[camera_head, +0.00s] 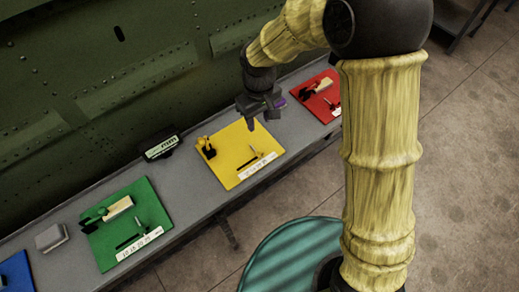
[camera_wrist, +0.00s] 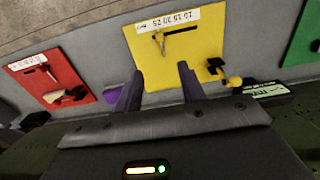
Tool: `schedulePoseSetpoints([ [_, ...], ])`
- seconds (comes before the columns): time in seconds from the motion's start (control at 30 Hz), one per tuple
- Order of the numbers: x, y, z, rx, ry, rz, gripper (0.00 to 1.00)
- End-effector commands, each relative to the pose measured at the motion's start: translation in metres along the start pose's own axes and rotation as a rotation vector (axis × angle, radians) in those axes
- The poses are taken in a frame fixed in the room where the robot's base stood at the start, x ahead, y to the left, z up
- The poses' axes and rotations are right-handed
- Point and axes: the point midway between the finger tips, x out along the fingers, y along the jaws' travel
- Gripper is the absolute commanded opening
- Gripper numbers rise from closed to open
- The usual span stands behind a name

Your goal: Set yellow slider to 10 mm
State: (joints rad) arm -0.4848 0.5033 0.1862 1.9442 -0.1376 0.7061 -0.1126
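The yellow panel (camera_head: 227,167) lies on the grey bench; it also shows in the wrist view (camera_wrist: 202,45). It carries a slider knob (camera_wrist: 159,40) beside a dark slot and a white scale strip (camera_wrist: 168,19). In the head view the slider knob (camera_head: 254,152) is small beside the scale strip (camera_head: 257,166); its exact reading is too small to tell. My gripper (camera_head: 258,122) is over the far right part of the yellow panel. In the wrist view its two fingers (camera_wrist: 160,82) are apart with nothing between them, and the knob is beyond the fingertips.
A black and yellow fitting (camera_head: 206,148) stands on the panel's left side. A red panel (camera_head: 316,97), green panel (camera_head: 105,243) and blue panel (camera_head: 15,274) share the bench. A digital display (camera_head: 160,146) sits between green and yellow. The green riveted wall (camera_head: 100,70) rises behind the bench.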

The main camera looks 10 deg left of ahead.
Motion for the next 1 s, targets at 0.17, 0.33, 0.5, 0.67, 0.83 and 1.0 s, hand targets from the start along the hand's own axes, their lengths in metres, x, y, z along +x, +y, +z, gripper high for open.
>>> schedulePoseSetpoints([
  [0.17, 0.024, 0.000, 0.002, 0.000, -0.005, -0.001, 0.40],
  [0.33, 0.053, 0.000, 0.002, 0.000, -0.005, -0.001, 0.40],
  [0.5, 0.082, 0.000, 0.002, 0.001, -0.006, -0.001, 0.40],
  [0.67, 0.107, 0.000, 0.002, 0.000, -0.005, 0.000, 0.40],
  [0.83, 0.133, 0.000, 0.002, 0.002, -0.004, -0.001, 0.40],
  [1.0, 0.154, 0.001, 0.001, 0.002, -0.003, 0.000, 0.40],
])
